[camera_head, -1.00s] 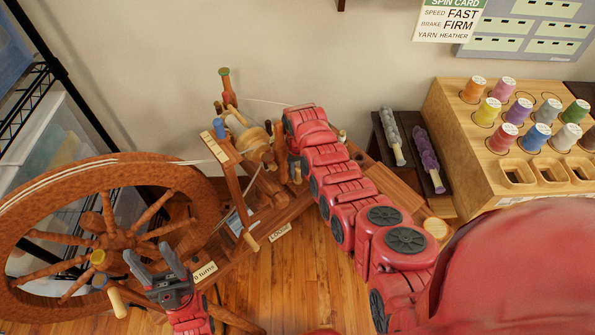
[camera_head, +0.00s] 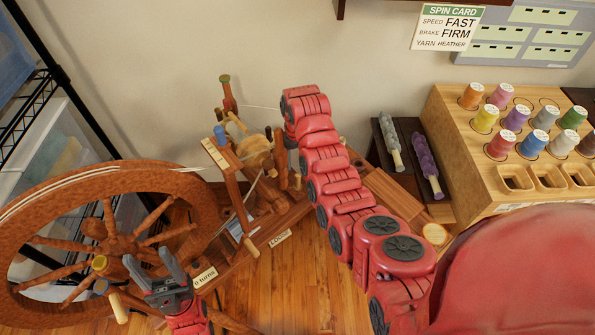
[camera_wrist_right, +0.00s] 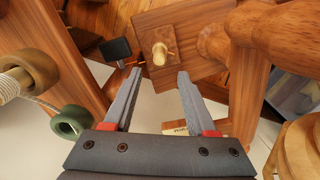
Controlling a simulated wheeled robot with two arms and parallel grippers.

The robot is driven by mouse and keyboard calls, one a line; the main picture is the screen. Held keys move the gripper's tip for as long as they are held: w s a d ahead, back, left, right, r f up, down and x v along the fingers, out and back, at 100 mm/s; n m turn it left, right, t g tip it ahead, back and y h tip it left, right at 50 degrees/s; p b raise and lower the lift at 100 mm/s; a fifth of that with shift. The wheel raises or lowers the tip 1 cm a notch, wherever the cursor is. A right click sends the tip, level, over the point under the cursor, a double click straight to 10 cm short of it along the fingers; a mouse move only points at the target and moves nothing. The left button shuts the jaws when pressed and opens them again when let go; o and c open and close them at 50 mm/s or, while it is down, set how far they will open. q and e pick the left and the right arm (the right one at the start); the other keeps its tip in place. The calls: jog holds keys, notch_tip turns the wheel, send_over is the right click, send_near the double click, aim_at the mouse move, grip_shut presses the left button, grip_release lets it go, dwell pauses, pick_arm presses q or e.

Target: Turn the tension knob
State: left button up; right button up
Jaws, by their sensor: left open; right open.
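The spinning wheel's wooden frame stands below the wall in the head view. A pale peg (camera_wrist_right: 160,52) with a small crossbar sits on a square wooden block (camera_wrist_right: 185,45) in the right wrist view. It looks like the tension knob, but I cannot be sure. My right gripper (camera_wrist_right: 157,78) is open and empty, its fingertips just short of the peg. In the head view my right arm hides that gripper. My left gripper (camera_head: 152,258) is open and empty in front of the large spoked wheel (camera_head: 28,215). A "LOOSE" label (camera_head: 280,238) and a "0 turns" label (camera_head: 204,277) are on the frame.
A wooden rack (camera_head: 450,115) of coloured thread spools stands at the right. Dark trays with grey and purple fibre rolls (camera_head: 425,160) lie beside it. A spin card (camera_head: 448,28) hangs on the wall. Bobbin and posts crowd close around my right gripper.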

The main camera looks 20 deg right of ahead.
notch_tip(320, 180, up, 3)
notch_tip(320, 180, up, 6)
jog(key=p, duration=0.5)
send_over(297, 174)
jog(key=shift+s+f, duration=0.15)
jog(key=shift+f, duration=0.05)
